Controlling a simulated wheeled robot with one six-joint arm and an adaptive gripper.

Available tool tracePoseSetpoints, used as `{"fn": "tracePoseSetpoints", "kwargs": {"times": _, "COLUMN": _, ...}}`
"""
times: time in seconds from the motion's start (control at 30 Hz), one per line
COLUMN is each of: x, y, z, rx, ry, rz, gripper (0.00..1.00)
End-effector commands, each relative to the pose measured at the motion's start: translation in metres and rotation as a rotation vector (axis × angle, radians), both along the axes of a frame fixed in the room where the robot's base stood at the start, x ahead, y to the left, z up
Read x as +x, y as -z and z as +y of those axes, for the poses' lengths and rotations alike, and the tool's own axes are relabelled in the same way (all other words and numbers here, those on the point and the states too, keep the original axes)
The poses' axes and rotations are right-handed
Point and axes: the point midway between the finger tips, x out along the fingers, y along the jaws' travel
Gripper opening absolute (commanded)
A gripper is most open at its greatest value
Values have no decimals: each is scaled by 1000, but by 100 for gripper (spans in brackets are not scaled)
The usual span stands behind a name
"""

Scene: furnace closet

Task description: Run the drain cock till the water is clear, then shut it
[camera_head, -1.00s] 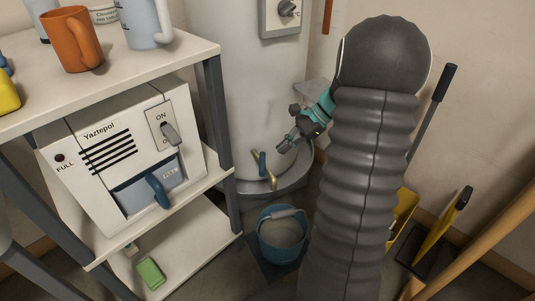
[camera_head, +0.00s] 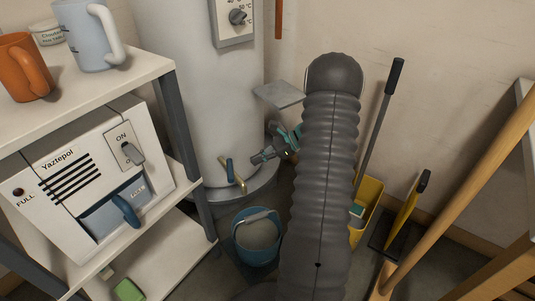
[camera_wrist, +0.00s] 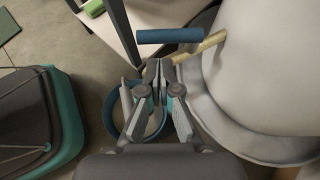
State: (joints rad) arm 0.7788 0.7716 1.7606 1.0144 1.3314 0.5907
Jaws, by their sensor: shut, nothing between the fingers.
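The drain cock has a blue lever (camera_head: 229,170) and a brass spout (camera_head: 241,186) low on the white tank. In the wrist view the blue lever (camera_wrist: 170,35) lies crosswise just beyond my fingertips, with the brass body (camera_wrist: 205,45) running to the tank. My gripper (camera_head: 256,159) is shut and empty, a little right of and above the lever in the head view. Its fingertips (camera_wrist: 158,72) look apart from the lever. A blue bucket (camera_head: 255,259) stands below the spout; its inside looks greyish. I see no clear water stream.
A shelf unit (camera_head: 189,155) stands at left, holding mugs and a Yaztepol machine (camera_head: 80,185). The tank (camera_head: 195,80) rises behind the cock. A grey plate (camera_head: 279,95) juts out near my arm. A yellow bucket (camera_head: 369,195), dustpan and wooden poles stand at right.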

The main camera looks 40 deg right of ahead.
Motion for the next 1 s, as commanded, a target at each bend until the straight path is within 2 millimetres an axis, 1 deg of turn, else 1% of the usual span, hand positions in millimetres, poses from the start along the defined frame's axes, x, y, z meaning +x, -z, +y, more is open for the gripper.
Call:
{"fn": "tracePoseSetpoints", "kwargs": {"times": 0.03, "x": 4, "y": 5, "z": 9, "rx": 2, "ry": -3, "rz": 1, "gripper": 0}}
{"fn": "tracePoseSetpoints", "kwargs": {"times": 0.2, "x": 15, "y": 20, "z": 33, "rx": 0, "ry": -2, "rz": 3, "gripper": 0}}
{"fn": "tracePoseSetpoints", "kwargs": {"times": 0.4, "x": 24, "y": 32, "z": 52, "rx": 1, "ry": -1, "rz": 2, "gripper": 0}}
{"fn": "tracePoseSetpoints", "kwargs": {"times": 0.6, "x": 27, "y": 37, "z": 59, "rx": -1, "ry": -1, "rz": 1, "gripper": 0}}
{"fn": "tracePoseSetpoints", "kwargs": {"times": 1.0, "x": 27, "y": 37, "z": 58, "rx": -1, "ry": 7, "rz": 0, "gripper": 0}}
